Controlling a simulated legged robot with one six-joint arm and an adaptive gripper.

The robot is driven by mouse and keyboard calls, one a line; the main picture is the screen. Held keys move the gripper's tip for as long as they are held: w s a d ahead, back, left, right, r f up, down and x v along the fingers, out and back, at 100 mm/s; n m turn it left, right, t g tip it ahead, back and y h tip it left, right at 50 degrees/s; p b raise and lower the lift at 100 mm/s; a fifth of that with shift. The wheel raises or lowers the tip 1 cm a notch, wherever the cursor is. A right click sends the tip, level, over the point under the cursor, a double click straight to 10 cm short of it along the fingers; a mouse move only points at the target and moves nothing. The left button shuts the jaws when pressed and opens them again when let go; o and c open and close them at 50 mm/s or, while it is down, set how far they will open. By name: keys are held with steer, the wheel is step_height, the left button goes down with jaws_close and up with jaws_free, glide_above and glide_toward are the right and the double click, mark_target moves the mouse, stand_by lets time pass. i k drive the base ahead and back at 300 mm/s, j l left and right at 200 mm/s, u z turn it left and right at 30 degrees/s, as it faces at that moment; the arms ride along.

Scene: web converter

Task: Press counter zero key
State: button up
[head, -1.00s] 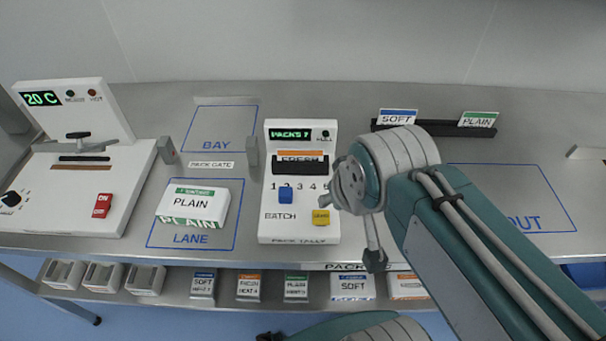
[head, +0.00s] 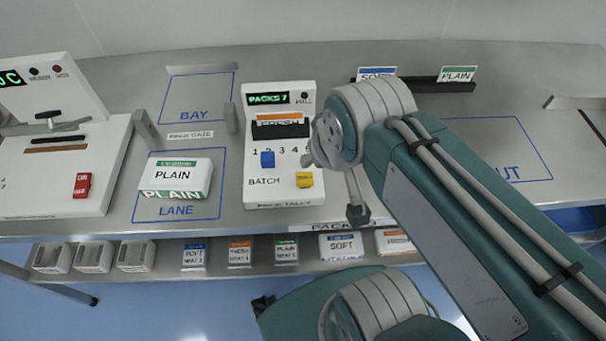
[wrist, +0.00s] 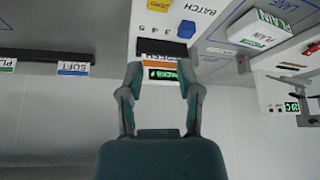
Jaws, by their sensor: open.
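The white counter unit (head: 284,194) stands on the bench, its green display (head: 268,99) reading "PACKS 7". A yellow key (head: 304,179) sits at its lower right, its lettering too small to read. A blue selector (head: 267,159) sits under the numbers, above "BATCH". In the upside-down wrist view, my gripper (wrist: 160,78) is open and empty, its two fingers spread in front of the display and the orange strip. The yellow key (wrist: 152,4) is cut by that view's top edge, beyond the fingertips. In the head view my arm hides most of the gripper.
A PLAIN pack (head: 175,176) lies in the LANE outline left of the counter. A gate post (head: 231,118) stands close to the counter's left side. A dark rack (head: 430,86) with SOFT and PLAIN cards is behind my arm. The heater unit (head: 105,160) is far left.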

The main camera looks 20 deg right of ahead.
mark_target(304, 179)
steer(key=k+j+z, duration=0.1)
steer(key=j+z, duration=0.3)
steer(key=k+j+z, duration=0.15)
steer(key=j+z, duration=0.25)
steer(key=k+j+z, duration=0.25)
steer(key=j+z, duration=0.15)
